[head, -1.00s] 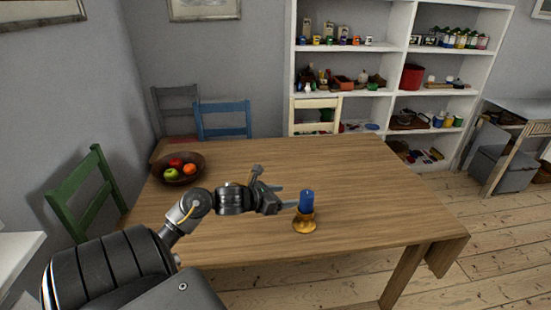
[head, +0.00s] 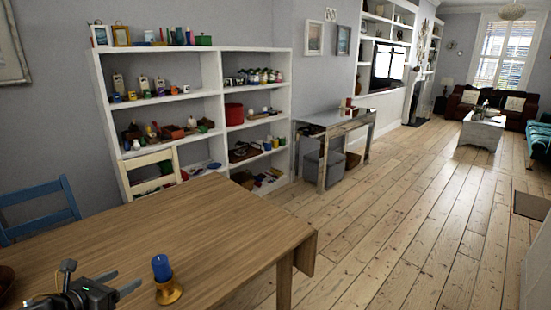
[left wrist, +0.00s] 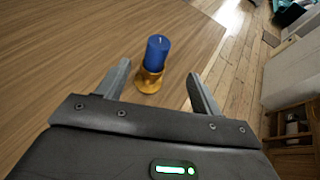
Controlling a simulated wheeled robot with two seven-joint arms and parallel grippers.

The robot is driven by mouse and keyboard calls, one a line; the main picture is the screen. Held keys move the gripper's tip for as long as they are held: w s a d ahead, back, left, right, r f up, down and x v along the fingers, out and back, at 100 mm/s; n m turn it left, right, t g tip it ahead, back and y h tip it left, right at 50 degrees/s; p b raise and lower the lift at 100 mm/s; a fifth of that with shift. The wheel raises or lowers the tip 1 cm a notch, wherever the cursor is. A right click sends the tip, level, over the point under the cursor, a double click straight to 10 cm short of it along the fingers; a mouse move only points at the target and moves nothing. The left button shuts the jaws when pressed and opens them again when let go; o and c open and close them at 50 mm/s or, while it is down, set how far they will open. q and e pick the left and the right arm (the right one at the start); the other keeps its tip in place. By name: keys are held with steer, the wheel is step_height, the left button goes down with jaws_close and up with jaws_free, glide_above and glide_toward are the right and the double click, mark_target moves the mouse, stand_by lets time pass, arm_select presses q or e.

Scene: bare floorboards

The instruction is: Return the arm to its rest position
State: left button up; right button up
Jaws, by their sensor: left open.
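My left gripper (head: 122,285) is low at the left of the head view, above the wooden table (head: 190,218). Its two fingers are apart with nothing between them. A blue candle (head: 161,267) stands upright in a gold holder (head: 169,292) on the table, just right of the fingertips. In the left wrist view the candle (left wrist: 156,54) and its holder (left wrist: 149,82) show ahead, between the lines of the two open fingers (left wrist: 160,88). I cannot tell the exact gap from fingers to holder. My right gripper is not in view.
A blue chair (head: 42,208) and a cream chair (head: 150,172) stand at the table's far side. White shelves (head: 185,100) with small items stand behind. A side table (head: 335,122) stands against the wall. Open floorboards (head: 400,210) lie to the right.

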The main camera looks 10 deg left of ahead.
arm_select(q)
steer(key=s+d+f+n+g+y, duration=0.2)
steer(key=s+d+f+n, duration=0.25)
steer(key=f+n, duration=0.35)
steer(key=s+d+f+n+g+y, duration=0.15)
steer(key=s+d+f+n, duration=0.3)
steer(key=n, duration=0.65)
steer(key=s+d+f+n+g+h, duration=0.1)
steer(key=s+d+f+n+g, duration=0.25)
steer(key=s+d+n, duration=0.4)
steer(key=s+d+f+n+g+h, duration=0.1)
steer(key=s+d+f+n+g, duration=0.25)
steer(key=s+d+n, duration=0.45)
steer(key=s+a+f+x, duration=0.1)
steer(key=s+x, duration=0.1)
steer(key=x, duration=1)
steer(key=s+a+x, duration=0.1)
steer(key=s+x, duration=0.1)
steer(key=x, duration=0.9)
steer(key=s+a+f+g, duration=0.2)
steer(key=s+f, duration=1.5)
steer(key=shift+a+f, duration=0.2)
steer(key=shift+a, duration=0.1)
